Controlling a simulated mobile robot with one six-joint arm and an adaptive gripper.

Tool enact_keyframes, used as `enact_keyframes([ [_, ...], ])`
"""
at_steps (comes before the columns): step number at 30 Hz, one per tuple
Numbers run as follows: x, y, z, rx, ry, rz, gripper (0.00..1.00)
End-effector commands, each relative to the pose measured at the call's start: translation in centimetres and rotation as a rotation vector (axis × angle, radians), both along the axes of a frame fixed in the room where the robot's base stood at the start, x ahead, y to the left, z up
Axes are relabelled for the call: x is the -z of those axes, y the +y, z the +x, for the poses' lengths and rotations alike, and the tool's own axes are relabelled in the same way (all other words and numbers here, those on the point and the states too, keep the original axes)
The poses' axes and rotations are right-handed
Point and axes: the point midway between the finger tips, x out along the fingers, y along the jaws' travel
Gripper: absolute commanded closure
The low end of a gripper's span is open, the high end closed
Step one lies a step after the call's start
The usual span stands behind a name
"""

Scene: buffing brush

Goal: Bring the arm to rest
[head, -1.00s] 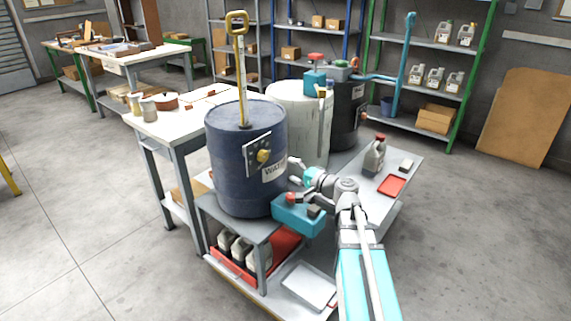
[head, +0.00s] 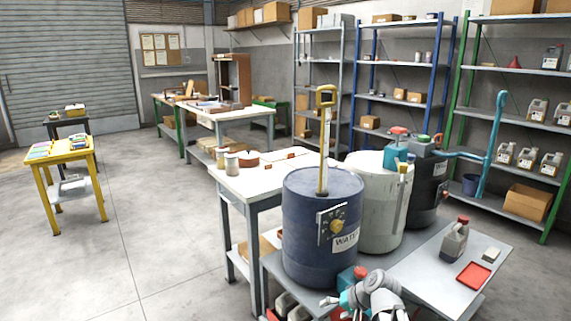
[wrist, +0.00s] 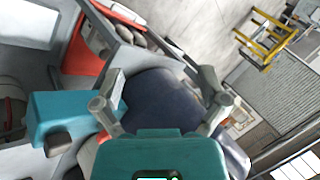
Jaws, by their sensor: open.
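My gripper (head: 335,305) shows at the bottom of the head view, partly cut off by the frame edge, low in front of the blue water drum (head: 305,245). In the wrist view my gripper (wrist: 160,88) has its two fingers spread wide with nothing held between them. The dark blue drum (wrist: 160,100) lies beyond the fingers there; I cannot tell the exact gap. My grey arm (head: 378,288) is bent at the lower middle of the head view.
A teal box (wrist: 75,118) is close on the left in the wrist view. A white drum (head: 372,215), a dark drum (head: 428,190), a grey jug (head: 454,242) and a red tray (head: 473,275) stand right of the water drum. Open floor (head: 150,240) lies left.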

Motion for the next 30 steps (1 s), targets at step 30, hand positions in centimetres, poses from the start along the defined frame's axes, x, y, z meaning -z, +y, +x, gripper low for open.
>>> enact_keyframes([
  [30, 1.8, -3.3, -8.5, -0.151, 0.304, -0.614, 0.07],
])
